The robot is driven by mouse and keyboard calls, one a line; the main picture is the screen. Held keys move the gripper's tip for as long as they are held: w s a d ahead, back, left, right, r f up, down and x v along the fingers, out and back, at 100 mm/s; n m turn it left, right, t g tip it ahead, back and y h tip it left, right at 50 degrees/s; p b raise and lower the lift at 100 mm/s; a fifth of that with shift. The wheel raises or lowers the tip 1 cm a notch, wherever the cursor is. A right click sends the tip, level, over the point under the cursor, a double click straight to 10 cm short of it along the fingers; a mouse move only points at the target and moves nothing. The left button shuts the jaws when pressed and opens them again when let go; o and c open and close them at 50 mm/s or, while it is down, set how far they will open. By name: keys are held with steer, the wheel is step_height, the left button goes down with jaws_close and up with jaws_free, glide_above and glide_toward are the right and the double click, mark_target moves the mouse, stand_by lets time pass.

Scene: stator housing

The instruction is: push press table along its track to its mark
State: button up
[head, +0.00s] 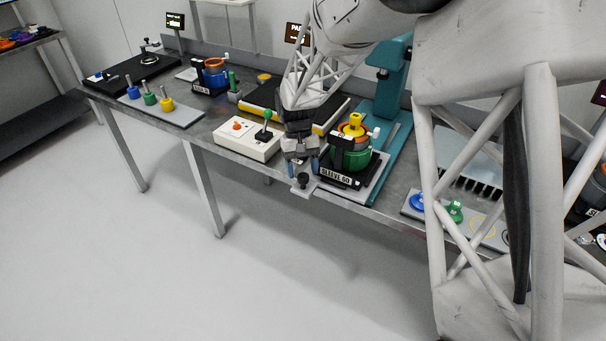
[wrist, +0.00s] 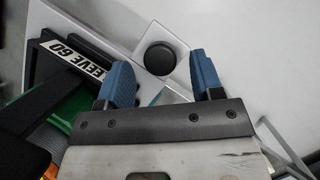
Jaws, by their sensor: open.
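The press table (head: 367,192) is a light plate under the teal press (head: 393,85). It carries a black holder labelled SLEEVE 60 (head: 345,177) with a green, orange and yellow stack (head: 354,146). A tab with a round black knob (head: 303,181) sticks out at the table's front. The knob also shows in the wrist view (wrist: 159,58). My gripper (head: 303,168) is open, with blue fingertips pointing down over the knob. In the wrist view the fingers (wrist: 162,76) lie to either side of the knob; contact cannot be told. The mark is not clearly visible.
A white control box (head: 247,140) with an orange button and a green-topped lever stands left of my gripper. A black and yellow conveyor-like block (head: 290,100) lies behind. A tray with blue and green pieces (head: 450,215) is to the right. The floor in front is clear.

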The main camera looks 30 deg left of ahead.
steer(key=shift+x, duration=1)
jaws_close()
